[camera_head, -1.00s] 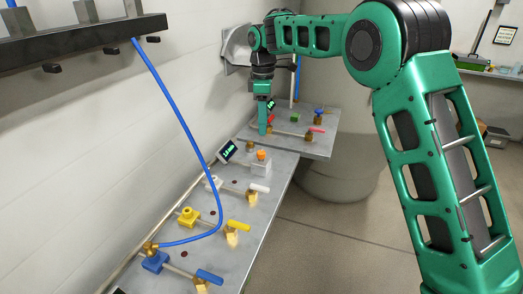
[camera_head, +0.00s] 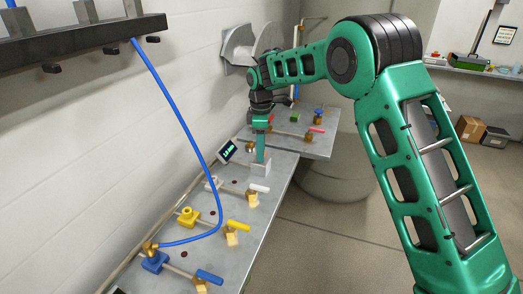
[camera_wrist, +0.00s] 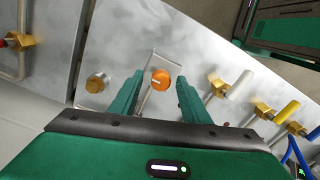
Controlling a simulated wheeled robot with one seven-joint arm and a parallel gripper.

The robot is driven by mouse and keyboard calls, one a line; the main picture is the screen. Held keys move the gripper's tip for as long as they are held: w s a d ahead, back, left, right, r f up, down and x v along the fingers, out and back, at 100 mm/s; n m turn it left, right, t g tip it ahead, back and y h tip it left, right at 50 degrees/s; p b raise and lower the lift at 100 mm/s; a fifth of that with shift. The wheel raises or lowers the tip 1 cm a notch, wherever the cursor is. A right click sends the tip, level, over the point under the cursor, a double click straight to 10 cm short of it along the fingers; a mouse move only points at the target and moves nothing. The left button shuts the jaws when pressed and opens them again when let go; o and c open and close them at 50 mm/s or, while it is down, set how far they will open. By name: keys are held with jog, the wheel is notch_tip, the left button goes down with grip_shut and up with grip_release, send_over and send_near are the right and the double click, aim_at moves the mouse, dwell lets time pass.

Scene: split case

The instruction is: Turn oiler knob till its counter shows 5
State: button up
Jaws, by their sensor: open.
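The orange knob (camera_wrist: 160,80) shows in the wrist view, round with a pale mark on its top, on a light grey block. In the head view the block (camera_head: 260,169) shows on the bench, and my gripper hides the knob. My gripper (camera_wrist: 161,86) is open, with one green finger on each side of the knob; I cannot tell whether they touch it. In the head view my gripper (camera_head: 261,157) points down over the block. A small tilted display (camera_head: 227,150) with green characters stands left of the block; its reading is too small to be sure of.
White (camera_head: 259,188), yellow (camera_head: 238,225) and blue (camera_head: 209,276) handles line the near bench. A blue hose (camera_head: 188,120) hangs down to a brass fitting. A brass knob (camera_wrist: 96,83) sits beside the block. The far bench holds a red handle (camera_head: 316,129).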

jog(key=c, duration=1.1)
jog(key=shift+o, duration=0.2)
jog(key=m, duration=0.4)
jog(key=shift+w+r, duration=0.1)
jog(key=m, duration=0.3)
jog(key=shift+m, duration=0.4)
jog(key=m, duration=0.4)
jog(key=shift+m, duration=2)
